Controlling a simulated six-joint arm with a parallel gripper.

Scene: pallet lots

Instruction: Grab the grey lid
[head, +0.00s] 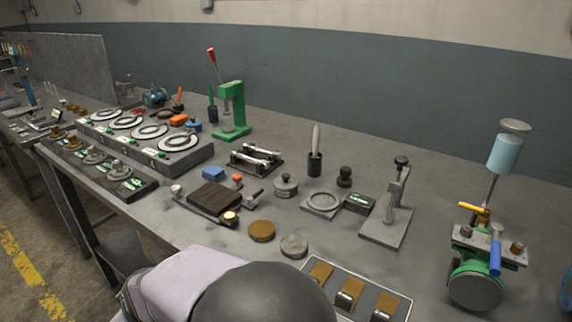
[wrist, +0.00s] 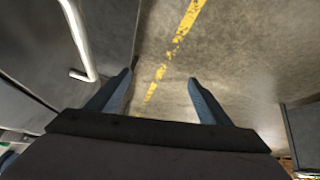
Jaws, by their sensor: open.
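A round grey piece with a small knob on top (head: 285,187), which looks like a grey lid, stands on the workbench near the middle of the head view. A flat, round grey disc (head: 294,246) lies nearer the front edge; I cannot tell which of the two is the lid meant. My gripper (wrist: 160,78) shows in the wrist view with two blue-grey fingers spread apart and nothing between them. It points down at the concrete floor, away from the lid. In the head view only part of my arm shows at the bottom, and the fingers are not visible.
A brown disc (head: 261,231) lies beside the grey disc. A grey ring base (head: 322,204), a stand (head: 388,220) and a tray of brown pieces (head: 395,307) are close by. A green press (head: 233,110) stands further back. A yellow line (wrist: 180,35) marks the floor.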

